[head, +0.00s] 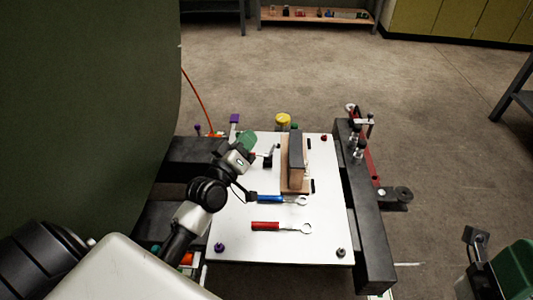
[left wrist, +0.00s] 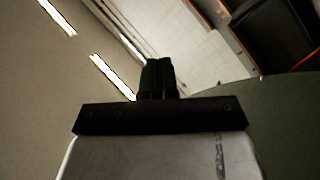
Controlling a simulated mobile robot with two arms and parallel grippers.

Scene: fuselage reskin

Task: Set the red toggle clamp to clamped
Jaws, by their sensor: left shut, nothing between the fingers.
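A small dark clamp-like fitting (head: 268,160) stands on the white board, left of the wooden block; a small red piece shows at its left, and I take it for the red toggle clamp. Its lever position is too small to tell. My left gripper (head: 250,153) is right beside it on the left; whether they touch cannot be told. In the left wrist view the dark fingers (left wrist: 157,78) are shut together with nothing between them, and the clamp cannot be made out there.
A wooden block (head: 296,152) stands on the white board (head: 235,235). Blue (head: 270,199) and red (head: 266,226) handled tools lie in front. A black rail (head: 366,220) with metal fittings borders the right. A large green curved panel (head: 85,100) fills the left.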

